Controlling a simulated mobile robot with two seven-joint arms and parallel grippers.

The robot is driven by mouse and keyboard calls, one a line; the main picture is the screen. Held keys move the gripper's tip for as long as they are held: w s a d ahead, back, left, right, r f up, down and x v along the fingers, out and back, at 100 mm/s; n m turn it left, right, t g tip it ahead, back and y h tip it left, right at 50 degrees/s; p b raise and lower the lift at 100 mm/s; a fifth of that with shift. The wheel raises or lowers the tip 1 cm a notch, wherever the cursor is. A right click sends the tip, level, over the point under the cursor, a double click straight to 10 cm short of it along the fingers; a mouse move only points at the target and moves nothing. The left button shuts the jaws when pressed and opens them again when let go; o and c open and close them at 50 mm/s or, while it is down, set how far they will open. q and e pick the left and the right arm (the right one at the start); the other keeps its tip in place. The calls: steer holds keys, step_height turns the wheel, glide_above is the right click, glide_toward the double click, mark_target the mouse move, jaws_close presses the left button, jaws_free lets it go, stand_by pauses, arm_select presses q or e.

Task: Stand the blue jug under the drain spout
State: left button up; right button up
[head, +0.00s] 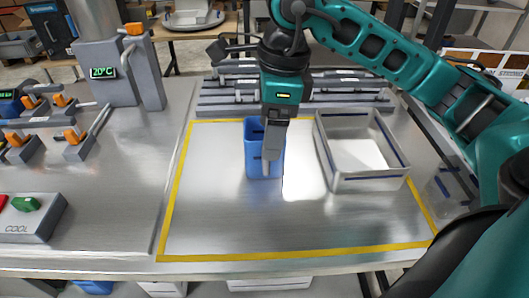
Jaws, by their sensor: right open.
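The blue jug (253,160) stands upright on the steel counter inside the yellow outline, left of the grey bin. My right gripper (268,162) points down over the jug, its fingers overlapping the jug's rim and front in the picture. It is open; I cannot tell whether a finger touches the jug. The gripper hides part of the jug's top. Several grey fittings with orange parts, such as this one (80,145), stand at the left; I cannot tell which is the drain spout. My left gripper is not in view.
An open grey bin (368,178) stands right of the jug. A tall grey dispenser (105,75) showing 20°C stands at the back left. A box marked COOL (28,222) with red and green buttons is front left. Grey rails lie behind the jug. The counter's front middle is clear.

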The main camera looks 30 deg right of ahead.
steer(key=shift+f, duration=0.65)
steer(key=f, duration=0.5)
steer(key=shift+w+a, duration=0.2)
steer(key=shift+w, duration=0.15)
steer(key=shift+c, duration=0.2)
steer(key=shift+c, duration=0.7)
steer(key=c, duration=1.2)
steer(key=shift+c, duration=0.2)
steer(key=shift+r, duration=0.15)
